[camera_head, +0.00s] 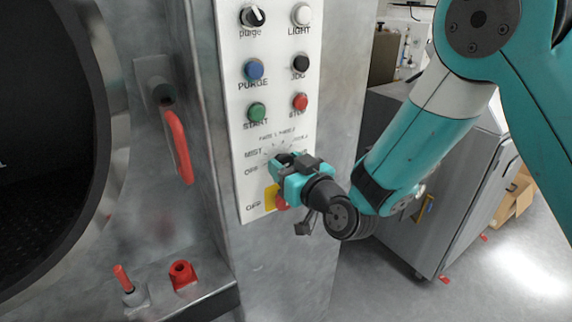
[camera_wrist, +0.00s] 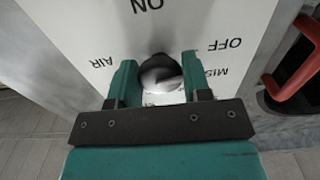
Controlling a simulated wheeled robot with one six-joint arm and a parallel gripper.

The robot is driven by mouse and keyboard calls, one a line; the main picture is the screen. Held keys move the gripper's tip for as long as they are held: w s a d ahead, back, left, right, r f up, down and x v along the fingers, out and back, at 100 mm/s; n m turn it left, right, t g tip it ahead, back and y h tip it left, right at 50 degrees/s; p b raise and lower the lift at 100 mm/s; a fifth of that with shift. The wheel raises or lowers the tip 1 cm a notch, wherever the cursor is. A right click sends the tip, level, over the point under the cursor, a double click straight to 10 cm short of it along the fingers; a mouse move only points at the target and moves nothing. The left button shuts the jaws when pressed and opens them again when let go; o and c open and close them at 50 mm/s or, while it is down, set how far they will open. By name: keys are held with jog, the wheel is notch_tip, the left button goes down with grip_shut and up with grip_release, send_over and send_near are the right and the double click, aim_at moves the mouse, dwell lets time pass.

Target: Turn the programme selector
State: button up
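The programme selector is a round dark knob with a lighter face (camera_wrist: 160,74), on the white control panel (camera_head: 240,196). In the wrist view it lies between the two teal fingers of my gripper (camera_wrist: 156,66), with upside-down labels ON, OFF, AIR and MIST around it. The fingers are apart, one on each side of the knob; I cannot tell whether they touch it. In the head view my gripper (camera_head: 293,172) is at the lower part of the panel and hides most of the selector.
Above are a green START button (camera_head: 257,112), a red STOP button (camera_head: 300,102), a blue PURGE button (camera_head: 254,69) and other knobs. A red button on a yellow plate (camera_head: 271,197) sits just below my gripper. A red handle (camera_head: 178,146) stands out left of the panel.

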jog(key=shift+m, duration=0.3)
jog(key=m+p, duration=0.1)
jog(key=m, duration=1.2)
jog(key=shift+r+p, duration=0.1)
jog(key=shift+p, duration=0.3)
jog(key=m, duration=0.5)
jog(key=m+p, duration=0.1)
jog(key=m, duration=0.4)
dwell(0.3)
jog(key=o, duration=0.8)
jog(key=shift+o, duration=0.2)
